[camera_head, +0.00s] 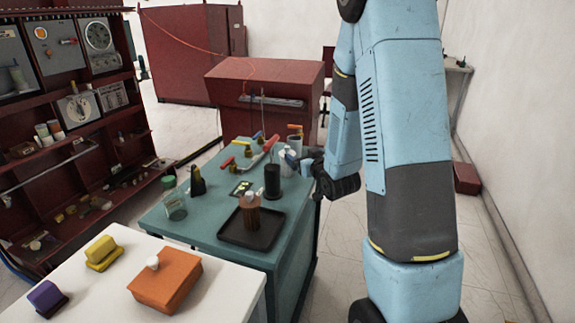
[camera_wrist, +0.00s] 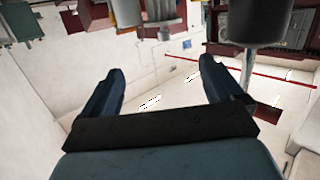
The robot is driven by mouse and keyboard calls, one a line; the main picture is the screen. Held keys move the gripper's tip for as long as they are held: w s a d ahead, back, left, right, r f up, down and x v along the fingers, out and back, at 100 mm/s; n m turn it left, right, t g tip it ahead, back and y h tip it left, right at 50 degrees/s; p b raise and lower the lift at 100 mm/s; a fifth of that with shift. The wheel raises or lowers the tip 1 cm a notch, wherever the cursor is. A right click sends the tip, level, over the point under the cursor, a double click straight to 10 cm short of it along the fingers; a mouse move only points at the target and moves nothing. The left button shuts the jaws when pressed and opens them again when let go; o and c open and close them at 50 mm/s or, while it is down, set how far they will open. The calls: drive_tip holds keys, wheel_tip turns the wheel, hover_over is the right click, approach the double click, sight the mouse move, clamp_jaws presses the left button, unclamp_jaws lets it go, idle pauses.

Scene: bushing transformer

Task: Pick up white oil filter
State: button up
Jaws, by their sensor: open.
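A small pale, whitish object (camera_head: 292,160), which may be the white oil filter, stands on the teal table at its far right, partly hidden by my gripper (camera_head: 308,163). It is too small to tell for sure. My gripper points left at it, low over the table's right side. In the wrist view my gripper (camera_wrist: 157,82) is open, with two dark fingers spread and nothing between them. A grey cylinder (camera_wrist: 161,11) shows at the top edge of that view, beyond the fingertips and cut off by the frame.
A black cylinder (camera_head: 272,183) stands on the teal table (camera_head: 205,232) near my gripper. A brown cylinder (camera_head: 250,215) stands in a black tray (camera_head: 238,240). Several coloured-handled valves (camera_head: 245,150) stand behind. A glass jar (camera_head: 174,207) is at left. An orange block (camera_head: 165,280) lies on the white table.

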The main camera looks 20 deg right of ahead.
sight(288, 151)
drive_tip(key=shift+t+y, duration=0.6)
drive_tip(key=shift+t, duration=0.1)
drive_tip(key=w+a+f, duration=0.1)
drive_tip(key=w, duration=0.3)
drive_tip(key=w+a+f, duration=0.1)
drive_tip(key=w, duration=0.3)
drive_tip(key=w+a+f, duration=0.1)
drive_tip(key=w, duration=0.4)
drive_tip(key=shift+w+f, duration=0.1)
drive_tip(key=shift+f, duration=0.1)
drive_tip(key=shift+c, duration=0.2)
drive_tip(key=c, duration=1.3)
drive_tip(key=shift+c, duration=0.5)
drive_tip(key=shift+r, duration=0.1)
